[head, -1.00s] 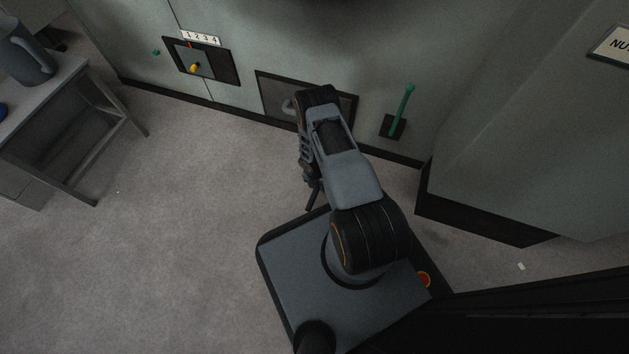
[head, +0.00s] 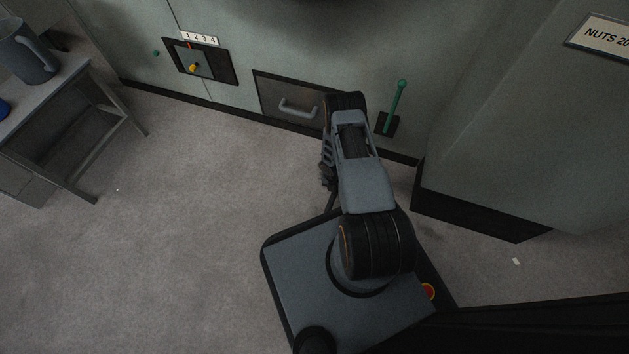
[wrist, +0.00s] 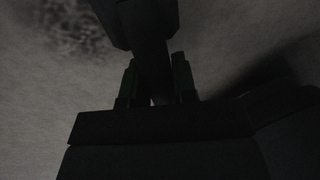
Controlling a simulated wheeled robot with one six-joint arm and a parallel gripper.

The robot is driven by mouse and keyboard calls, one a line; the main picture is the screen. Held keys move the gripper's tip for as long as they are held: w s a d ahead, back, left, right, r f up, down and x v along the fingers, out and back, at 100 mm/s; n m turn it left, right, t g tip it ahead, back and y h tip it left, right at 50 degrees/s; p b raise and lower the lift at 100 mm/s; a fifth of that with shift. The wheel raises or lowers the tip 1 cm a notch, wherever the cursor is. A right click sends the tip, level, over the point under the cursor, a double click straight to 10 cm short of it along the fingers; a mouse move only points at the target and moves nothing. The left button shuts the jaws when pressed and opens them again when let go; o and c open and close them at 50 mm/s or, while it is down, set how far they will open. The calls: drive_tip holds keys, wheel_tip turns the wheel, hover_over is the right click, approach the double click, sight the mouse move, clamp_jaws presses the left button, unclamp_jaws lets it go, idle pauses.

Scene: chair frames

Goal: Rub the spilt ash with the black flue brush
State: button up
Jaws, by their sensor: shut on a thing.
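In the wrist view, my gripper (wrist: 154,76) is shut on a black thing, the flue brush (wrist: 148,28), which runs up between the two fingers. The picture is very dark, so the brush's bristles are not clear. A dark mottled patch, which looks like the spilt ash (wrist: 82,32), lies on the grey floor at the upper left, beside the brush and apart from it in the picture. In the head view, my arm hides most of the gripper, and no ash shows there.
A drawer with a grey handle (head: 298,108) and a green lever (head: 397,100) are on the wall ahead. A grey cabinet (head: 530,150) stands at the right. A table (head: 75,75) with a grey jug (head: 27,52) stands at the left. The floor between is clear.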

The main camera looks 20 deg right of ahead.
drive_tip(key=shift+s+d, duration=0.25)
drive_tip(key=shift+d, duration=0.1)
drive_tip(key=shift+s+d+r+p, duration=0.15)
drive_tip(key=shift+r+p, duration=0.15)
drive_tip(key=shift+p, duration=0.05)
wheel_tip(320, 180, up, 3)
drive_tip(key=shift+f+p, duration=0.1)
drive_tip(key=shift+p, duration=0.5)
drive_tip(key=shift+r+p, duration=1.8)
drive_tip(key=shift+r, duration=0.7)
